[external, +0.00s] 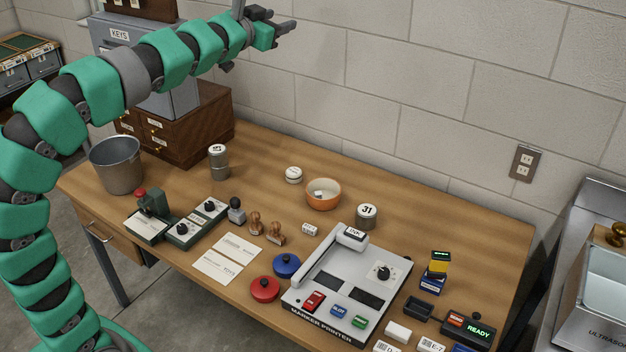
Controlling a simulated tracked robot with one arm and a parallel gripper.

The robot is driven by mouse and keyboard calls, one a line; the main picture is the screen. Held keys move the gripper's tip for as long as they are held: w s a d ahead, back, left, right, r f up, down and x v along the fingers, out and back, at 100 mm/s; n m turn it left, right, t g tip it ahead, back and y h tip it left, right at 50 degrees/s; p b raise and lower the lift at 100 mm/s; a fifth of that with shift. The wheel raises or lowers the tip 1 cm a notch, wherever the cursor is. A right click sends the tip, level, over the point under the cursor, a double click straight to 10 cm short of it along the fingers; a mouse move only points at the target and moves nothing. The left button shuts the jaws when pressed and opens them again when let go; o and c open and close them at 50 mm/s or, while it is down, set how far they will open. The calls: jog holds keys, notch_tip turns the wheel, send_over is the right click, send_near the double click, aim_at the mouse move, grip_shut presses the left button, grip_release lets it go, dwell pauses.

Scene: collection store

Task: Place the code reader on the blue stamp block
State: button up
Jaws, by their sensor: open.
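A small yellow-and-black device with a lit green display, which looks like the code reader (438,264), stands at the right part of the desk. It appears to rest on top of a blue block with a white label, which looks like the blue stamp block (431,285). The exact contact between them is too small to tell. My gripper (288,33) is open and empty, high up near the wall at the top of the view, far from both.
A grey marker printer (335,285) stands left of the stack. A dark READY box (468,328), a black tray (419,308) and white blocks (398,332) lie in front. An orange bowl (323,195) and metal tin (366,216) stand behind the printer. The back right desktop is clear.

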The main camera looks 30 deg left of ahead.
jog(key=s+a+r+n, duration=0.1)
jog(key=s+a+r, duration=0.1)
jog(key=s, duration=0.7)
jog(key=s+a+r+n+g, duration=0.1)
jog(key=s+a+r, duration=0.2)
jog(key=s, duration=0.6)
notch_tip(320, 180, up, 2)
jog(key=shift+r+n+g, duration=0.1)
jog(key=shift+n+g, duration=0.2)
jog(key=shift+f, duration=0.2)
